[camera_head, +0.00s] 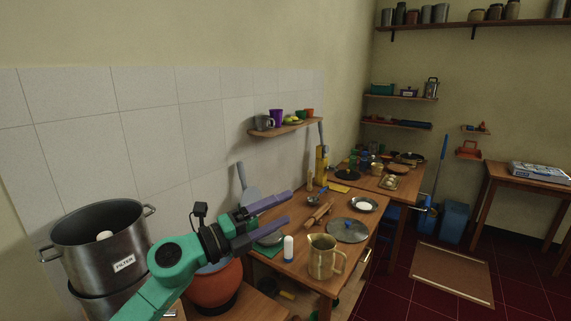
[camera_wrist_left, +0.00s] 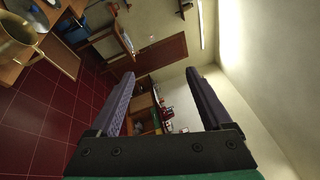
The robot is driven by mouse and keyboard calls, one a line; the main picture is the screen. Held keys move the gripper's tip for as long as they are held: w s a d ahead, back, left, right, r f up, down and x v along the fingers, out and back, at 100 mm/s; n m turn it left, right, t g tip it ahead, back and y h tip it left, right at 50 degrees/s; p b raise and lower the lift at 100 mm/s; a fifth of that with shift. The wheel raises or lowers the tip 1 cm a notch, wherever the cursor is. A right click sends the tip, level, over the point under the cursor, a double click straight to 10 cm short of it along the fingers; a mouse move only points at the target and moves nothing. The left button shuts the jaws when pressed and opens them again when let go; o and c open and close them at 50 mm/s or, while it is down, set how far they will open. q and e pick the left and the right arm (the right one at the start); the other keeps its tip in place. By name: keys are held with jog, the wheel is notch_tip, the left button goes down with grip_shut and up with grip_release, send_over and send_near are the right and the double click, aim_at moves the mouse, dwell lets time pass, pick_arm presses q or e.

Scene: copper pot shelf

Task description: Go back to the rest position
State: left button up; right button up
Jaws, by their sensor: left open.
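My left gripper (camera_head: 287,209) reaches in from the lower left, raised in front of the tiled wall. Its two purple fingers are apart with nothing between them. In the left wrist view the fingers (camera_wrist_left: 160,74) are also spread and empty, with the far room and a dark red floor beyond them. My right gripper shows in neither view.
A large steel pot (camera_head: 97,240) labelled FILTER stands left of my arm. An orange pot (camera_head: 215,287) is below my gripper. A brass pitcher (camera_head: 322,260) and white bottle (camera_head: 288,249) stand on the wooden table. A wall shelf (camera_head: 296,128) holds mugs above.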

pick_arm(q)
jog(key=w+a+f+n+t+y, duration=0.1)
jog(key=a+f+n+t+y, duration=0.2)
jog(key=a+n+t+y, duration=1.05)
jog(key=s+a+f+n+g+y, duration=0.2)
jog(key=s+a+f+n+g, duration=0.15)
jog(key=f+n+g, duration=0.45)
jog(key=s+a+f+n+g+y, duration=0.2)
jog(key=s+a+f+n+g, duration=0.15)
jog(key=f+n, duration=0.45)
jog(key=s+a+f+n+g+h, duration=0.1)
jog(key=s+f+g+h, duration=0.1)
jog(key=s+f+g, duration=1.15)
jog(key=s+f+t+b, duration=0.1)
jog(key=s+f+b, duration=0.15)
jog(key=f, duration=0.85)
jog(key=s+f+t+b, duration=0.1)
jog(key=s+f, duration=0.3)
jog(key=f, duration=0.6)
jog(key=s+f+t+b, duration=0.1)
jog(key=s+f, duration=0.2)
jog(key=f, duration=0.8)
jog(key=s+a+f+g+b, duration=0.1)
jog(key=s+a+f+b, duration=0.2)
jog(key=s+f, duration=1.2)
jog(key=shift+s, duration=0.15)
